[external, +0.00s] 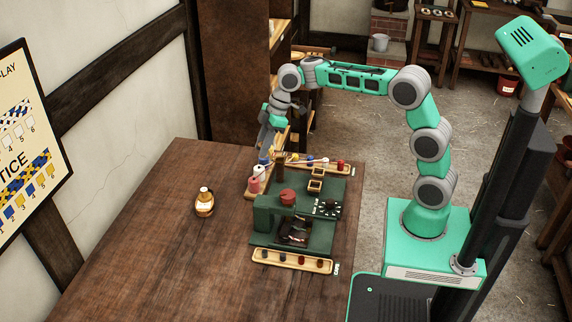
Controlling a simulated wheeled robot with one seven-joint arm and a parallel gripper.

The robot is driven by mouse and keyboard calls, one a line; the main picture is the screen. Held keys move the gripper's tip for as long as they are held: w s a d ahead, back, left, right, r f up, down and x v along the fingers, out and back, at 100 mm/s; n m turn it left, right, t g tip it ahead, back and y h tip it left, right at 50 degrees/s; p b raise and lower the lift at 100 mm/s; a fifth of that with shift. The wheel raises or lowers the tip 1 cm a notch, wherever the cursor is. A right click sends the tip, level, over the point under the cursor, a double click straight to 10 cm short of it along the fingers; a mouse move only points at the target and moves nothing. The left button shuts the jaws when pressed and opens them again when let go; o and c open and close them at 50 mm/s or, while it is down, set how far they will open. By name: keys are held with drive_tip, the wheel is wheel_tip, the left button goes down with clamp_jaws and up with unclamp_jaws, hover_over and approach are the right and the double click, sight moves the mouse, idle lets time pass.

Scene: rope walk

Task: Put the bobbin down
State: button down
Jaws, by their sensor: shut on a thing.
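My gripper (264,147) points down over the back left corner of the green machine on the table. It is shut on a bobbin, which looks blue and white (263,160), though the grip is small and partly hidden here. A white bobbin (258,172) and a pink bobbin (254,185) stand in a row just below it in the picture, on a narrow wooden tray (249,195). I cannot tell whether the held bobbin touches the tray.
The green machine (262,222) bears a red knob (287,196) and small wooden boxes. A wooden tray of small pieces (292,261) lies at its front. An amber bottle (204,202) stands to the left. The table (150,235) is clear around the bottle.

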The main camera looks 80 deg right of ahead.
drive_tip(key=a+b, duration=0.2)
drive_tip(key=a, duration=2.2)
drive_tip(key=w+a+f+p, duration=0.1)
drive_tip(key=w+f, duration=0.3)
drive_tip(key=w+a+f+p, duration=0.1)
drive_tip(key=w+f, duration=0.3)
drive_tip(key=f, duration=0.1)
drive_tip(key=w+a+f+p, duration=0.1)
drive_tip(key=w+f, duration=0.3)
drive_tip(key=f, duration=0.1)
drive_tip(key=shift+w+f, duration=0.15)
drive_tip(key=shift+w, duration=0.25)
drive_tip(key=shift+w+f, duration=0.15)
drive_tip(key=shift+f, duration=0.15)
drive_tip(key=shift+f+p, duration=0.3)
drive_tip(key=shift+f, duration=1.4)
drive_tip(key=c, duration=1.1)
unclamp_jaws()
